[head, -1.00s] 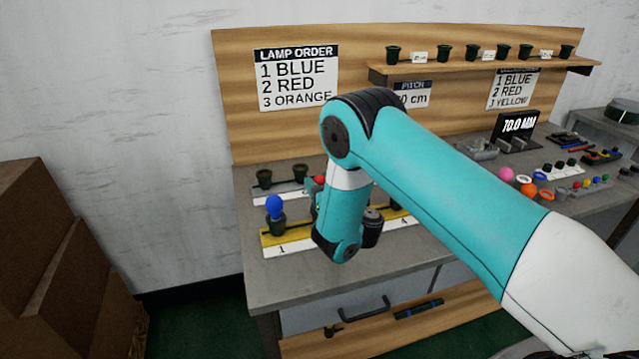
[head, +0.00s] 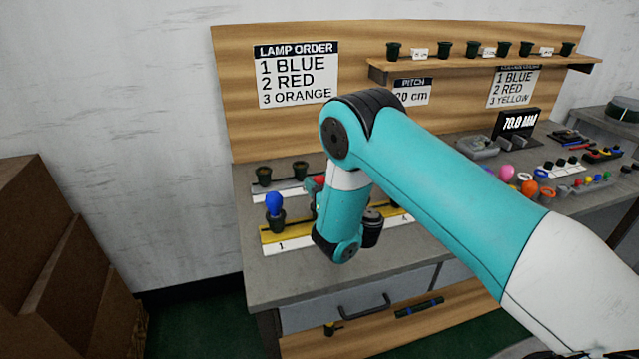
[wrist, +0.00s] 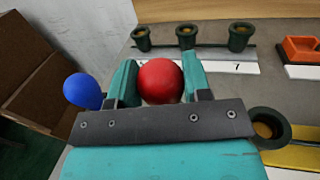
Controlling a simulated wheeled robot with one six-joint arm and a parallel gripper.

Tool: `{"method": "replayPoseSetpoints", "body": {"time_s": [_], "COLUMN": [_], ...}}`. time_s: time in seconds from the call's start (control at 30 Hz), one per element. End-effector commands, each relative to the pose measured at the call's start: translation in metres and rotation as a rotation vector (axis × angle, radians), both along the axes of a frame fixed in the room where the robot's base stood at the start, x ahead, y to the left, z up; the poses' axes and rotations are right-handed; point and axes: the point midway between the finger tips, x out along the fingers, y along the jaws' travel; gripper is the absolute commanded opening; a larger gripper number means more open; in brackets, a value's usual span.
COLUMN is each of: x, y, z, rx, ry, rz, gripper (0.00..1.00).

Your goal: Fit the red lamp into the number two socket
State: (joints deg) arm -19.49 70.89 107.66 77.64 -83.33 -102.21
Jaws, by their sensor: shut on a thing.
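My gripper (wrist: 160,82) is shut on the red lamp (wrist: 161,80), whose round globe sits between the two teal fingers in the wrist view. In the head view only a bit of red (head: 316,183) shows beside my wrist. The blue lamp (head: 274,204) stands in the socket marked 1 on the yellow strip (head: 268,236); its globe also shows left of my gripper in the wrist view (wrist: 82,91). The number two socket is hidden behind my arm and gripper. I cannot tell whether the red lamp's base touches it.
An empty dark socket (wrist: 268,128) on the yellow strip is close right of my gripper. A rear strip carries several empty sockets (wrist: 187,36). An orange tray (wrist: 300,50) lies at right. The lamp order sign (head: 297,77) reads 1 blue, 2 red, 3 orange.

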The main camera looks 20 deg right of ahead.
Motion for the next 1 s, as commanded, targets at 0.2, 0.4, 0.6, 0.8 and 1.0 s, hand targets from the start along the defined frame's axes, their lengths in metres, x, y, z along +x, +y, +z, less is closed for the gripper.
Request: {"method": "replayPoseSetpoints", "body": {"time_s": [0.2, 0.4, 0.6, 0.8, 1.0], "x": [0.0, 0.0, 0.0, 0.0, 0.0], "y": [0.0, 0.0, 0.0, 0.0, 0.0], "z": [-0.007, -0.012, -0.016, -0.015, -0.015], "rx": [0.0, 0.0, -0.001, 0.0, 0.0], "ry": [0.0, 0.0, 0.0, 0.0, 0.0], "rz": [0.0, 0.0, 0.0, 0.0, 0.001], "gripper": [0.22, 0.22, 0.47, 0.74, 0.74]}}
